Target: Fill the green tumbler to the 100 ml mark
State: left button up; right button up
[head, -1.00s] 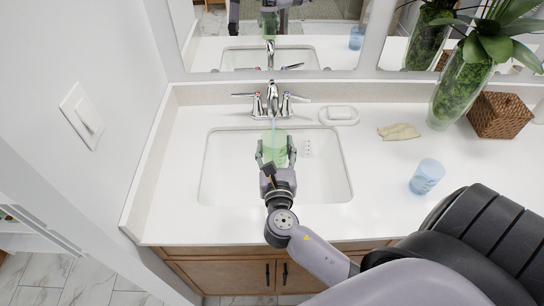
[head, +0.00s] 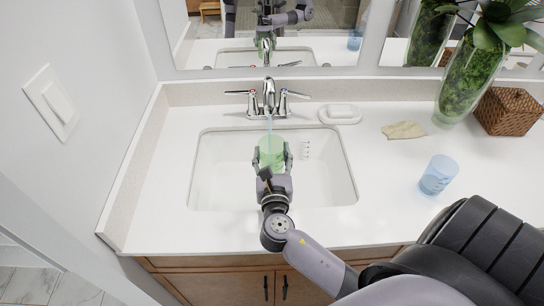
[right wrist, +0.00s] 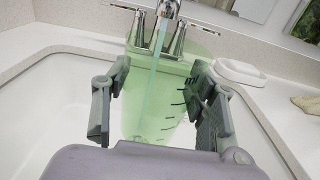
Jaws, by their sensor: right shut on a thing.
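The green tumbler (head: 271,151) is held over the white sink basin (head: 325,180) by my right gripper (head: 272,165), which is shut on it. In the right wrist view the tumbler (right wrist: 150,100) is see-through green with dark marks on its right side, between the two fingers. A pale blue stream of water runs from the chrome faucet (head: 269,96) down into the tumbler. The water level against the marks cannot be told clearly. The left gripper is not seen in the head view.
A blue tumbler (head: 438,174) stands on the counter right of the sink. A soap dish (head: 340,114), a beige cloth (head: 404,130), a plant vase (head: 463,85) and a wicker box (head: 507,111) stand behind it. A mirror (head: 300,38) backs the counter.

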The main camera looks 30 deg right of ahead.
aim_at(271, 151)
jog(key=f+b, duration=0.2)
jog(key=shift+w+d+f, duration=0.15)
jog(key=shift+w+f, duration=0.05)
jog(key=shift+f, duration=0.1)
jog(key=shift+w+d+r+p, duration=0.2)
jog(key=shift+w+r+p, duration=0.1)
jog(key=shift+w+p, duration=0.1)
jog(key=shift+x, duration=0.85)
jog(key=shift+w+d, duration=0.15)
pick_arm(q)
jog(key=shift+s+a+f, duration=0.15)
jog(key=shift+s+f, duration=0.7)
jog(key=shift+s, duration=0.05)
pick_arm(e)
jog(key=shift+f, duration=0.1)
pick_arm(q)
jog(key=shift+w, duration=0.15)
jog(key=shift+p, duration=0.3)
pick_arm(e)
jog(key=shift+w, duration=0.1)
